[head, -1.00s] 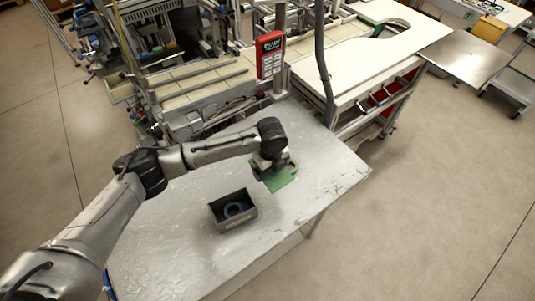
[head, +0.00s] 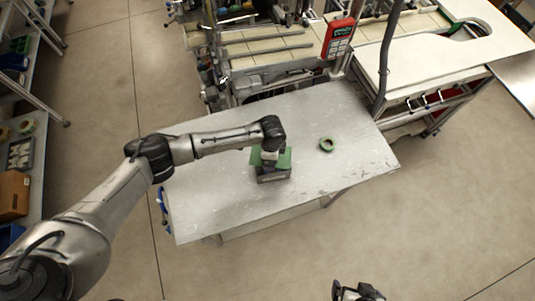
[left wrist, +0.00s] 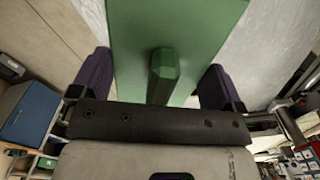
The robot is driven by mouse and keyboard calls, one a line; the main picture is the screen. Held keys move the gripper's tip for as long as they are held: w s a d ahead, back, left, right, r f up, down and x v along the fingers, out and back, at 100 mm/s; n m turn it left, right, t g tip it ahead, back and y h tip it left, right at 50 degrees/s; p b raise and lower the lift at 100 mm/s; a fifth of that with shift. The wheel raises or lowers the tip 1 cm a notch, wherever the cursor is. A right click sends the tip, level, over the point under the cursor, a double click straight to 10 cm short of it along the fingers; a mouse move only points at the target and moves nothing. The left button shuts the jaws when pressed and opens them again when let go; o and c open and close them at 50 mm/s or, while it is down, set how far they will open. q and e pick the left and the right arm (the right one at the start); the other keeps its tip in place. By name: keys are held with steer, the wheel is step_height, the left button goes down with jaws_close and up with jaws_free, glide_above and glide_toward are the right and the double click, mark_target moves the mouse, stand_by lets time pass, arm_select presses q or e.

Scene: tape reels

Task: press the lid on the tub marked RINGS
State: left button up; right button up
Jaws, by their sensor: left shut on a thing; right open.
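The grey tub (head: 273,177) stands on the metal table. A marking on its front is too small to read. The flat green lid (head: 285,158) is over the tub and covers its opening; I cannot tell whether it touches the rim. My left gripper (head: 268,157) is shut on the lid, coming down from above. In the left wrist view the green lid (left wrist: 205,30) and its hexagonal knob (left wrist: 163,75) show between the purple fingers of my left gripper (left wrist: 158,85). My right gripper (head: 357,292) is open and empty at the bottom edge, away from the table.
A green tape reel (head: 326,144) lies on the table (head: 350,165) to the right of the tub. A red handheld device (head: 338,38) is mounted behind the table, near machinery and a white worktop (head: 430,60). The table's right part is mostly clear.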

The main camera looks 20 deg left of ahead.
arm_select(q)
steer(key=shift+w+d+n, duration=0.25)
steer(key=shift+w+n, duration=0.05)
steer(key=shift+n, duration=1.3)
steer(key=shift+f, duration=0.1)
step_height(320, 180, down, 7)
steer(key=b, duration=0.6)
steer(key=shift+b, duration=0.3)
steer(key=o, duration=0.5)
